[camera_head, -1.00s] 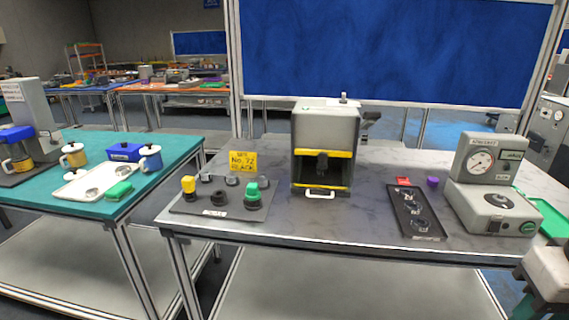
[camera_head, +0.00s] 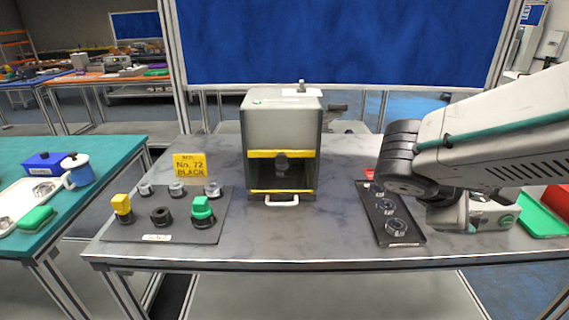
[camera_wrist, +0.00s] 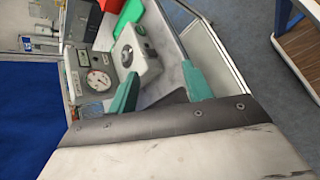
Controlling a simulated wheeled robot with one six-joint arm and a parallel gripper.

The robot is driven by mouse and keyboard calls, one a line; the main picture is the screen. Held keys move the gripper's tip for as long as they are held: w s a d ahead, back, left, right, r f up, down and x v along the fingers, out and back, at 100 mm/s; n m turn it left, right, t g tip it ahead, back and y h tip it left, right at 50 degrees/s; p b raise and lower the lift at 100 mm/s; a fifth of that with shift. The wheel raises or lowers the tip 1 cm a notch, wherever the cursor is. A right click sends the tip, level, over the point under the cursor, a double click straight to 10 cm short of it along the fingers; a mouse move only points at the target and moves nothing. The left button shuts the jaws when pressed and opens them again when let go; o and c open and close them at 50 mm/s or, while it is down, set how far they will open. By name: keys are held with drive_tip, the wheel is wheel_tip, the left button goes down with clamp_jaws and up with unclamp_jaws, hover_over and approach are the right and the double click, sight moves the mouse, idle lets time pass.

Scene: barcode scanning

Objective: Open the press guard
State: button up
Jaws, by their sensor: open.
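The press (camera_head: 284,125) is a grey box on the middle of the grey table. Its front guard has a yellow strip (camera_head: 281,154) above and another below, with a dark press head showing between them. A white handle (camera_head: 281,202) sits at the bottom front; the guard appears down. In the wrist view my gripper (camera_wrist: 160,82) shows two green fingers spread apart with nothing between them. It faces the gauge device (camera_wrist: 135,55) on the right side of the table, away from the press. In the head view my arm reaches in from the right; its fingers cannot be made out.
A dark board with caps (camera_head: 160,236) and a yellow sign (camera_head: 189,166) are left of the press. A black tray with round parts (camera_head: 399,229) is to its right, near my arm. A green tray (camera_head: 541,218) lies far right. Table in front of the press is clear.

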drive_tip(key=w+a+n+t+h, duration=0.1)
drive_tip(key=w+a+n+t, duration=0.55)
drive_tip(key=w+n, duration=0.2)
drive_tip(key=n+t+y, duration=0.9)
drive_tip(key=n+y, duration=0.1)
drive_tip(key=n, duration=0.6)
approach(281, 161)
drive_tip(key=shift+g, duration=0.25)
drive_tip(key=w, duration=0.8)
drive_tip(key=shift+w+d+r, duration=0.15)
drive_tip(key=shift+d+r, duration=0.1)
drive_tip(key=shift+r, duration=0.05)
